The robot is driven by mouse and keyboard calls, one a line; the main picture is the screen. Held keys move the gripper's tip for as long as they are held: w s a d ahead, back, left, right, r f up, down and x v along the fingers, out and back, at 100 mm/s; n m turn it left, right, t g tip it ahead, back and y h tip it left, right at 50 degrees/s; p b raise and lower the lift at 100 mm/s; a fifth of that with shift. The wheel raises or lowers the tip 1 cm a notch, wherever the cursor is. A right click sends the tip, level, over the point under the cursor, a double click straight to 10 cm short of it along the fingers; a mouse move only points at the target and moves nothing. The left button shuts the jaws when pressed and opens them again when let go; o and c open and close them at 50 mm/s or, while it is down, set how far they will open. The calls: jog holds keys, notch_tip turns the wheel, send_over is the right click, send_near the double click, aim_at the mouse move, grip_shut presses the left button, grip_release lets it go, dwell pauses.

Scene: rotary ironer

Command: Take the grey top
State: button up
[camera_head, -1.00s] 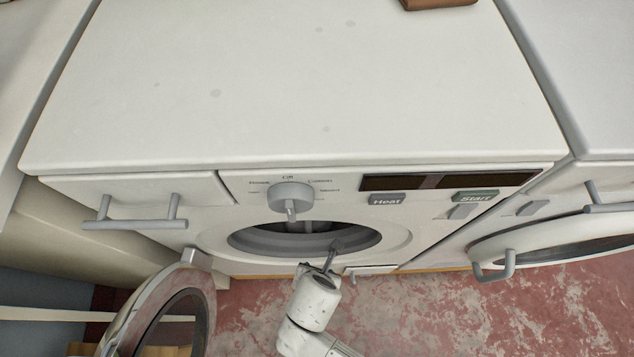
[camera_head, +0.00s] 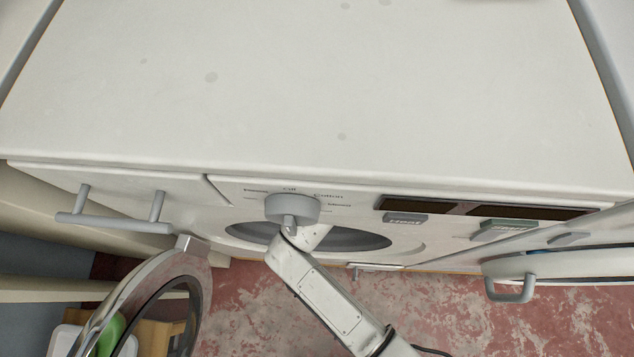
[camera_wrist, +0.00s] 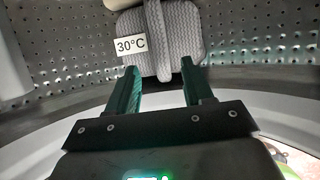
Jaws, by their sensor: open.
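The grey top (camera_wrist: 181,38) shows in the wrist view as a folded, ribbed grey bundle with a lighter band down its middle and a white "30°C" label (camera_wrist: 131,46). It lies inside the perforated drum (camera_wrist: 250,38). My gripper (camera_wrist: 160,68) is open and empty, its two dark fingers pointing at the near edge of the top. Whether the fingertips touch the cloth I cannot tell. In the head view my arm reaches into the machine's round opening (camera_head: 362,240), and the gripper and the top are hidden inside.
The opened round door (camera_head: 125,305) hangs at the lower left of the opening. The white machine top (camera_head: 300,90) is above, with a dial (camera_head: 292,208) just over the opening. Another machine's door handle (camera_head: 511,290) is at the right. The drum rim surrounds my wrist.

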jog(key=shift+w, duration=1.1)
jog(key=b+x, duration=0.2)
jog(key=x, duration=0.3)
jog(key=shift+s+b, duration=0.15)
jog(key=shift+b, duration=0.15)
jog(key=shift+c, duration=0.4)
grip_shut()
